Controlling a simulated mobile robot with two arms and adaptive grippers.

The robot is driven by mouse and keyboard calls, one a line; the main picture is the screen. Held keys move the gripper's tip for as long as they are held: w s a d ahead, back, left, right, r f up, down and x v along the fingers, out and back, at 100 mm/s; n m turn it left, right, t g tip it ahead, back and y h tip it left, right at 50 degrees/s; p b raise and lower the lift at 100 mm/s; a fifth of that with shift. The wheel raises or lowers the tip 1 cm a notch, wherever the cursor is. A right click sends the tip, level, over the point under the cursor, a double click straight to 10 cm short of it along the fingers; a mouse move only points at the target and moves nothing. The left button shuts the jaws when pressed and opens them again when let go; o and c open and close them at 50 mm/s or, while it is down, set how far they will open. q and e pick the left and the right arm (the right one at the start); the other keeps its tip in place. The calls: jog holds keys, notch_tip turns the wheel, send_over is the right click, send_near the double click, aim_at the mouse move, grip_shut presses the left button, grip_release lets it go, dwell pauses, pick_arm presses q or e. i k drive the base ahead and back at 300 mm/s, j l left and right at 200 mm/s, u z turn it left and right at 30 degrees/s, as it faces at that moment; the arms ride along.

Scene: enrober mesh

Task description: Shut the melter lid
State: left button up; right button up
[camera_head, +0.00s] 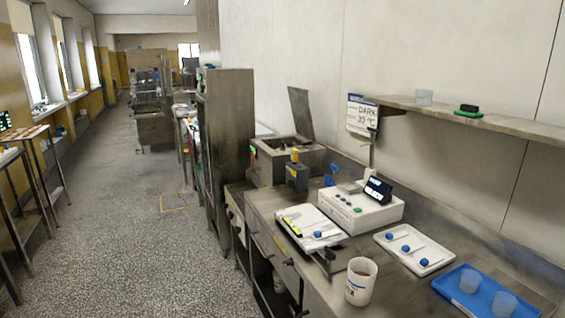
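The melter (275,169) is a steel box at the far end of the counter, against the wall. Its lid (301,114) stands up, tilted slightly back on the wall side, so the top of the melter is open. The dark inside of the melter shows only in part. Neither of my grippers shows in the head view.
The steel counter (301,262) holds a dark block with an orange top (297,176), a white box with a display (361,211), white trays, a white cup (361,281) and a blue tray (450,296). A tall steel cabinet (229,150) stands beyond. The left floor (150,240) is clear.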

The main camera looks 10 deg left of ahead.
aim_at(299, 98)
jog(key=i+j, duration=0.2)
jog(key=j, duration=0.15)
jog(key=i+j+z, duration=0.1)
jog(key=i+j, duration=0.35)
jog(key=j, duration=0.2)
jog(key=i+j+z, duration=0.1)
jog(key=j, duration=0.3)
jog(key=i+j, duration=0.3)
jog(key=i+j+z, duration=0.1)
jog(key=j, duration=0.3)
jog(key=i+j, duration=0.25)
jog(key=j, duration=0.15)
jog(key=i+j+z, duration=0.1)
jog(key=j, duration=0.3)
jog(key=i, duration=0.1)
